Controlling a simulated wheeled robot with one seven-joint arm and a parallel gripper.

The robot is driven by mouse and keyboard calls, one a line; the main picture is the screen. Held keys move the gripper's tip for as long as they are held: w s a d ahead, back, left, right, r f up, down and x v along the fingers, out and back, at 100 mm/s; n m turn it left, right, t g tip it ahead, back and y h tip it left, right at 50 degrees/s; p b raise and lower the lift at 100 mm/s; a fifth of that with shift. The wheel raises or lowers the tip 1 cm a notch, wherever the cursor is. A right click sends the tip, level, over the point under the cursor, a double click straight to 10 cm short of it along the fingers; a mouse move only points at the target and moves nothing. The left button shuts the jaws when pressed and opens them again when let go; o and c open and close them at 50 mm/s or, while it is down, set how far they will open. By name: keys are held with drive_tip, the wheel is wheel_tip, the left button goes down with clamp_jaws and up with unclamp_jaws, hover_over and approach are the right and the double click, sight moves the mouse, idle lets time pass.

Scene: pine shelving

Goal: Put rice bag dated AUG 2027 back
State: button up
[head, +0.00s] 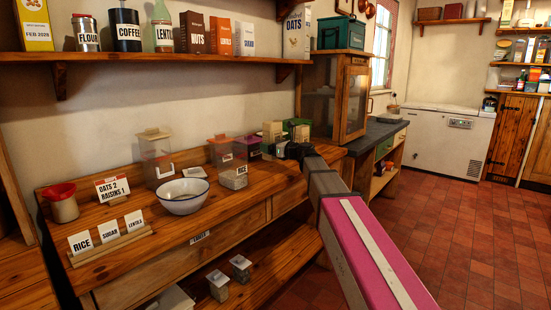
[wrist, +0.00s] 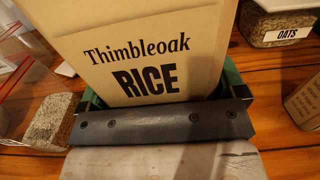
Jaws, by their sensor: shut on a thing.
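A tan rice package (wrist: 135,60) lettered "Thimbleoak RICE" fills the top middle of the wrist view. My gripper (wrist: 163,125) is shut on it, with the dark palm bar just below the lettering. No date shows on the visible face. In the head view my gripper (head: 297,151) is over the far end of the wooden counter (head: 225,215). Pale packages (head: 272,131) stand beside it there; I cannot tell which is the held one. A small white "RICE" card (head: 81,243) stands in a wooden holder at the counter's near left.
On the counter are a white bowl (head: 183,196), clear red-lidded containers (head: 221,151), a red-topped jar (head: 62,203) and an "OATS 2 RAISINS 1" sign (head: 112,188). A wall shelf (head: 150,56) holds several labelled packages. An "OATS" container (wrist: 280,25) is right of the package.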

drive_tip(key=shift+w+d+f, duration=0.7)
drive_tip(key=shift+w+d, duration=0.05)
drive_tip(key=shift+w, duration=0.2)
drive_tip(key=shift+f, duration=2)
drive_tip(key=shift+f, duration=0.1)
drive_tip(key=o, duration=0.8)
drive_tip(key=shift+s+d, duration=0.1)
drive_tip(key=shift+s, duration=0.05)
drive_tip(key=v, duration=1.1)
drive_tip(key=shift+s+d, duration=0.25)
